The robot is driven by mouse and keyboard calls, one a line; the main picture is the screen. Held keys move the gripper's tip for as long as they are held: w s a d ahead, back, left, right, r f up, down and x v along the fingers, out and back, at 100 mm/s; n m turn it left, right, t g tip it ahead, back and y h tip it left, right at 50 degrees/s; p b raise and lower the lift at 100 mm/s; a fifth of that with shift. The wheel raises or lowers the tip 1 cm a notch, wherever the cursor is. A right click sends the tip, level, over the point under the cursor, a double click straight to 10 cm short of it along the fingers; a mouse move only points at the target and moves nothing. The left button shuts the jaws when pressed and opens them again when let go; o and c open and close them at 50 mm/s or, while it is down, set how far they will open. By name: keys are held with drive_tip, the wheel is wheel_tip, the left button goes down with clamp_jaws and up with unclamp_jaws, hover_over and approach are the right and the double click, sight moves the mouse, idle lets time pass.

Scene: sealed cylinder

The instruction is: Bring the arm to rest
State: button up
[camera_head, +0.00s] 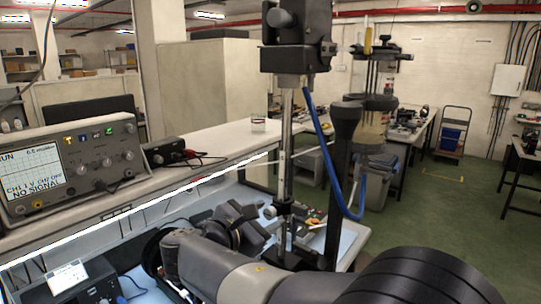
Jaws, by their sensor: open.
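My arm (225,275) reaches from the lower right across the bottom of the picture and bends back at the left. Its dark wrist and gripper (262,226) are low over the pale blue bench mat (350,240), close to the foot of a tall metal post. The gripper's jaws are open. The fingertips are small and partly covered by the wrist and arm, and I see nothing held between them. I cannot make out a sealed cylinder.
The post (284,150) carries a black head (297,40) with a blue cable (325,145), close by the gripper. An oscilloscope (70,165) stands on the white shelf (215,145) at left. A boxed instrument (75,285) sits below. Green floor (440,220) is open at right.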

drive_tip(key=m, duration=0.4)
drive_tip(key=shift+m+b, duration=0.3)
drive_tip(key=m+b, duration=0.2)
drive_tip(key=m, duration=0.1)
drive_tip(key=shift+f+t, duration=0.15)
drive_tip(key=shift+t, duration=0.25)
drive_tip(key=m+b, duration=0.3)
drive_tip(key=m, duration=0.1)
drive_tip(key=shift+m, duration=0.4)
drive_tip(key=shift+r+m+t+b, duration=0.15)
drive_tip(key=shift+m+b, duration=0.25)
drive_tip(key=shift+m, duration=0.7)
drive_tip(key=shift+r+m+t+b, duration=0.1)
drive_tip(key=shift+m+t+b, duration=0.2)
drive_tip(key=shift+m, duration=0.8)
drive_tip(key=shift+f, duration=0.15)
